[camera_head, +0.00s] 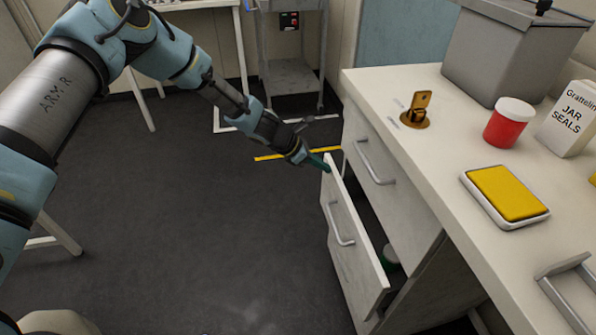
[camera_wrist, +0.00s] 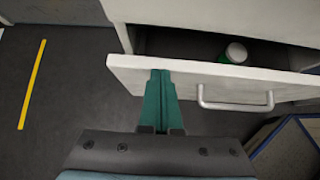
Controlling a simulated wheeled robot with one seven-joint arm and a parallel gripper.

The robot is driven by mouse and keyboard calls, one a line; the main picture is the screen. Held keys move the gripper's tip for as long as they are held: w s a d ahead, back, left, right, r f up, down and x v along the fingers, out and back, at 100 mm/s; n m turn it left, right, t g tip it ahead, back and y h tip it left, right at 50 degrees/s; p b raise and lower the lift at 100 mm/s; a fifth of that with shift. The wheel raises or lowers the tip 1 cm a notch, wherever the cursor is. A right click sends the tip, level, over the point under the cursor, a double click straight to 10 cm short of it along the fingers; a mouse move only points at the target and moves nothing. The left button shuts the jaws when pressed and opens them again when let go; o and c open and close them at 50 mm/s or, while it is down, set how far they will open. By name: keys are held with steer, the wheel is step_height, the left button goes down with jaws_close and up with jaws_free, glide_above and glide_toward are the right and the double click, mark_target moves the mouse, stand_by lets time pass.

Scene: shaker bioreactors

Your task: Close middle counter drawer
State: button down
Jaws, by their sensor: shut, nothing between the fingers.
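The middle counter drawer (camera_head: 343,222) stands pulled out from the white counter, below a shut top drawer (camera_head: 383,175). In the wrist view the drawer front (camera_wrist: 130,72) runs across the picture, with its bar handle (camera_wrist: 235,103) to the right of my fingers. My gripper (camera_head: 326,164) is shut and empty, its green fingertips at the upper far corner of the drawer front. In the wrist view the fingertips (camera_wrist: 161,76) overlap the top edge of the front; I cannot tell if they touch it. A green container with a white lid (camera_wrist: 234,54) lies inside the drawer.
On the counter top (camera_head: 440,150) are a brass fitting (camera_head: 416,111), a red jar (camera_head: 508,122), a jar seals box (camera_head: 568,122), a yellow-topped device (camera_head: 507,193) and a grey bin (camera_head: 505,50). Dark floor (camera_head: 200,215) left of the drawer is clear.

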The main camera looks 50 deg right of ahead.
steer(key=s+d, duration=0.1)
steer(key=d, duration=0.1)
steer(key=s+d, duration=0.2)
steer(key=shift+s+d+r, duration=0.1)
steer(key=shift+s+d, duration=0.05)
steer(key=shift+s, duration=0.15)
steer(key=w+a+r+b, duration=0.1)
steer(key=w+a+r, duration=0.5)
steer(key=a, duration=0.3)
steer(key=shift+w+r, duration=0.4)
steer(key=shift+w, duration=0.3)
